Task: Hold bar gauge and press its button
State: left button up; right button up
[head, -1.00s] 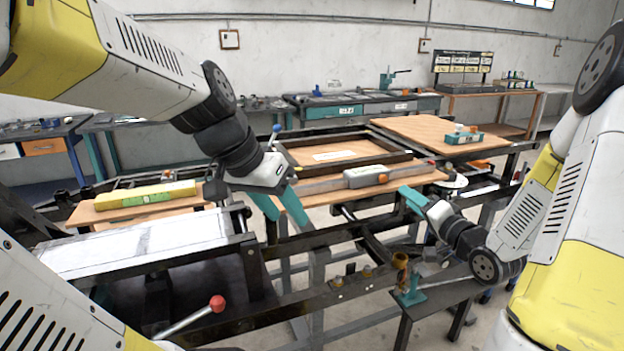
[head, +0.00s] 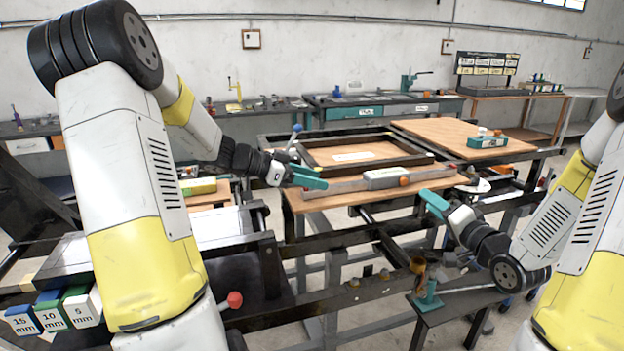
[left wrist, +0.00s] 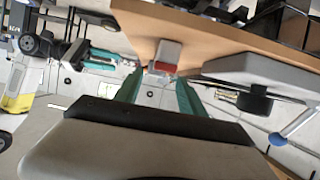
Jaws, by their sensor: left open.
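The bar gauge is a long grey bar with a pale grey body (head: 384,179) and an orange button (head: 404,181). It lies on a wooden board (head: 330,201) in the middle of the head view. My left gripper (head: 318,178) is open and sits near the gauge's left end, its teal fingers pointing right. In the left wrist view its fingers (left wrist: 158,95) are spread, with a grey and red block (left wrist: 165,57) at the board's edge beyond them. My right gripper (head: 432,202) is near the board's right front edge, apart from the gauge; its jaw gap is unclear.
Behind the gauge is a dark open frame (head: 355,152), with a second wooden board (head: 462,137) at the right carrying a teal box (head: 487,141). Dark rails run below in front. A red-knobbed lever (head: 234,299) is at the lower left, beside labelled blocks (head: 52,316).

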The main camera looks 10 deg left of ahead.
aim_at(337, 185)
pick_arm(q)
jog(key=x, duration=0.7)
jog(key=shift+d+f, duration=0.1)
jog(key=shift+d, duration=0.05)
grip_shut()
dwell(0.3)
dwell(0.9)
pick_arm(e)
jog(key=shift+s+d, duration=0.1)
jog(key=shift+d, duration=0.05)
jog(key=c, duration=0.6)
jog(key=shift+s+d+m, duration=0.2)
jog(key=shift+d+m, duration=0.05)
jog(key=shift+m, duration=0.25)
grip_shut()
jog(key=shift+s+d+m+y, duration=0.15)
jog(key=shift+s+d+m, duration=0.35)
jog(key=shift+m, duration=0.45)
jog(key=shift+s+d+m+y, duration=0.1)
jog(key=shift+s+d+m, duration=0.25)
jog(key=shift+s+m, duration=0.45)
jog(key=shift+s+d+m+y, duration=0.15)
jog(key=shift+s+d+m, duration=0.3)
jog(key=shift+m, duration=0.6)
